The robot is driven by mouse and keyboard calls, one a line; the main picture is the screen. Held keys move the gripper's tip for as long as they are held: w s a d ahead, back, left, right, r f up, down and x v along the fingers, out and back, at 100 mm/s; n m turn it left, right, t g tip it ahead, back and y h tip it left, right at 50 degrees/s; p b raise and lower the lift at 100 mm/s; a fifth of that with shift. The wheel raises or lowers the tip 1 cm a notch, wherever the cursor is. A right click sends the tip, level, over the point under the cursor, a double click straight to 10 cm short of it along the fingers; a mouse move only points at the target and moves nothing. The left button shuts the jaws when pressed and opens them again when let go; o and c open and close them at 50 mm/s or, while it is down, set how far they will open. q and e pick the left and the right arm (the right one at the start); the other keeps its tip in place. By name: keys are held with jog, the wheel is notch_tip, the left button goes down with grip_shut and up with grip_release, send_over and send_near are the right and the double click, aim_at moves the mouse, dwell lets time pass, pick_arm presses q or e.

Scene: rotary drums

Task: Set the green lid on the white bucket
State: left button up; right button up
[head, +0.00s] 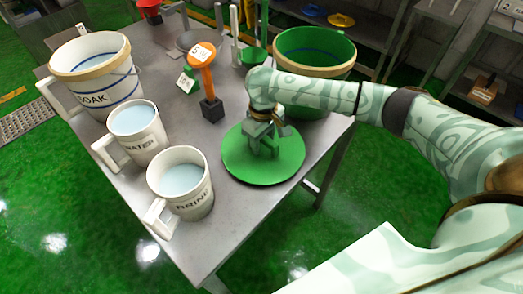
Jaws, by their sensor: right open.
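The green lid (236,168) is a flat round disc lying at the right edge of the grey table, in front of the green bucket. My right gripper (264,152) is over the middle of the lid, fingers pointing down and open. It hides the lid's centre, so I cannot tell if there is a handle between the fingers or if they touch the lid. The white bucket (112,91), marked SOAK, stands upright at the table's left side. It has a tan rim, no lid on it, and pale blue liquid inside. My left gripper is not in view.
An orange stand (207,78) with a dark base is mid-table, between lid and white bucket. The green bucket (300,45) stands behind my right arm. The table's near corner is clear.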

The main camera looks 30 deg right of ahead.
jog(key=shift+p, duration=0.45)
dwell(0.3)
jog(key=shift+f, duration=0.1)
grip_shut()
